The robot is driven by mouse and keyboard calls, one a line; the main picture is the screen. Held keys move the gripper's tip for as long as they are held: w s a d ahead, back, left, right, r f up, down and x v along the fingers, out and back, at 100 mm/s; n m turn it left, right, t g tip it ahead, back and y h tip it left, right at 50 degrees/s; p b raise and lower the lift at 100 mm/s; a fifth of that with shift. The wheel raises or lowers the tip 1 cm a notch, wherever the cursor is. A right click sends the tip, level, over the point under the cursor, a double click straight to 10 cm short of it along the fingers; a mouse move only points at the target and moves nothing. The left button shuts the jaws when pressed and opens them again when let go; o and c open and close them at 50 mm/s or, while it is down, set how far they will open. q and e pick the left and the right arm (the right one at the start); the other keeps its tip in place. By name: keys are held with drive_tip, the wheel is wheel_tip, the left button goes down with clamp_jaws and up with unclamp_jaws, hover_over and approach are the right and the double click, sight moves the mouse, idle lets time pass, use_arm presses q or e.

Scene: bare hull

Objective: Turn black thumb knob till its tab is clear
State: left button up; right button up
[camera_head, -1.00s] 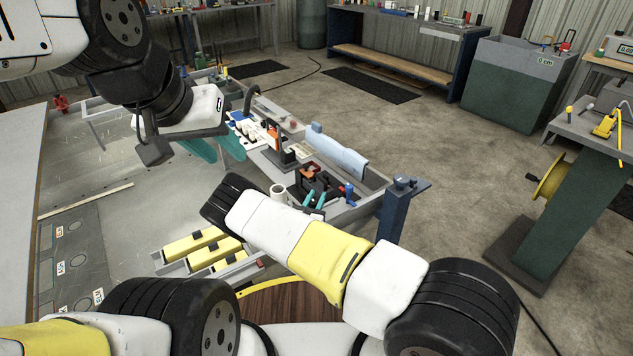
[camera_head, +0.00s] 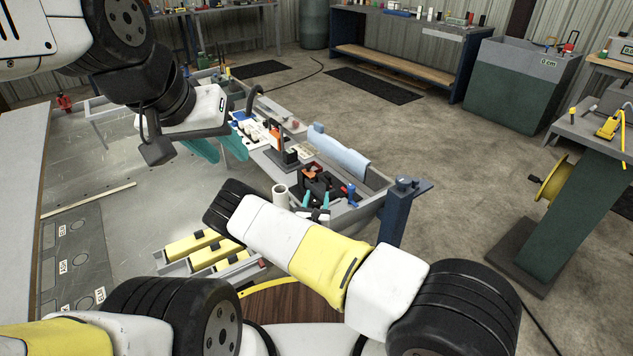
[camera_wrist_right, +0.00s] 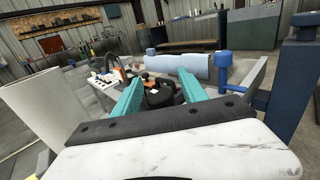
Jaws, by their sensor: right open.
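A black device with orange-red parts (camera_head: 318,181) sits in the grey tray at the right end of the bench. It also shows in the right wrist view (camera_wrist_right: 160,94), between and beyond my fingers. I cannot make out the thumb knob or its tab at this size. My right gripper (camera_head: 317,195) is open, its teal fingers reaching toward the near side of the black device. In the right wrist view the fingers (camera_wrist_right: 158,82) are well apart with nothing gripped; contact cannot be told. My left gripper (camera_head: 228,158) is open and empty above the bench, left of the tray.
A light blue roll (camera_head: 339,150) lies behind the black device. A blue-topped post (camera_head: 397,210) stands at the tray's right corner. A white cylinder (camera_head: 280,195) and a small blue part (camera_head: 351,193) flank the device. Yellow blocks (camera_head: 197,243) lie in slots at the front.

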sight(315, 206)
drive_tip(key=s, duration=0.5)
drive_tip(key=s+a, duration=0.1)
drive_tip(key=s, duration=0.1)
drive_tip(key=shift+s+a, duration=0.1)
drive_tip(key=shift+s, duration=0.3)
